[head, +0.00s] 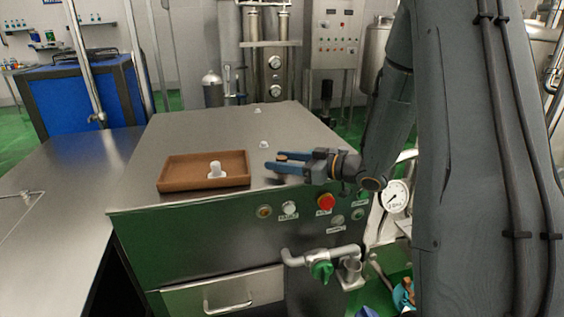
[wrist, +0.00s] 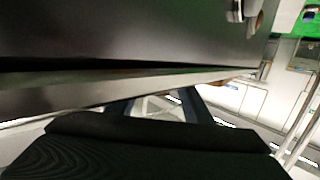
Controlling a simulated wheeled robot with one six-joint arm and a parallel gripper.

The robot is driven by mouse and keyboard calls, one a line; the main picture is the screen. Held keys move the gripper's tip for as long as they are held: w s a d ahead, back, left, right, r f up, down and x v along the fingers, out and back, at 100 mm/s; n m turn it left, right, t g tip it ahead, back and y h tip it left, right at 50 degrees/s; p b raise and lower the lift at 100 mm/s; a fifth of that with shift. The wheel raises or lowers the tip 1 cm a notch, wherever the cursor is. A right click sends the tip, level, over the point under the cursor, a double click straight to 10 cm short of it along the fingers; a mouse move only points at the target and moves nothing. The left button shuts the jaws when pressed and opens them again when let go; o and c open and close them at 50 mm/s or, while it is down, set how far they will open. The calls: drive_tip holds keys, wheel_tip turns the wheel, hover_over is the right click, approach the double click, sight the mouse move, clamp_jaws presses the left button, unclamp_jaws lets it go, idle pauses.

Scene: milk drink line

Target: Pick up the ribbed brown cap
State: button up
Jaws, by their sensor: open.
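My gripper (head: 277,160) is open, held low over the right part of the steel cabinet top with its two fingers pointing left. A small brown piece (head: 284,156), which looks like the ribbed brown cap, shows between the fingers, partly hidden by them. I cannot tell whether the fingers touch it, and its ribs are too small to make out. In the wrist view the fingers of my gripper (wrist: 158,100) are spread. A thin brownish strip shows beyond them there, too blurred to name.
A brown tray (head: 178,184) with a white bottle-like piece (head: 215,170) lies left of my gripper on the cabinet top (head: 190,130). Small white pieces stand behind, one near the gripper (head: 263,145) and one farther back (head: 257,110). Knobs and a green-handled valve (head: 321,271) are on the front.

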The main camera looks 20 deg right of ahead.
drive_tip(key=shift+w+a, duration=0.1)
drive_tip(key=shift+a, duration=0.05)
drive_tip(key=c, duration=1.2)
drive_tip(key=shift+o, duration=0.2)
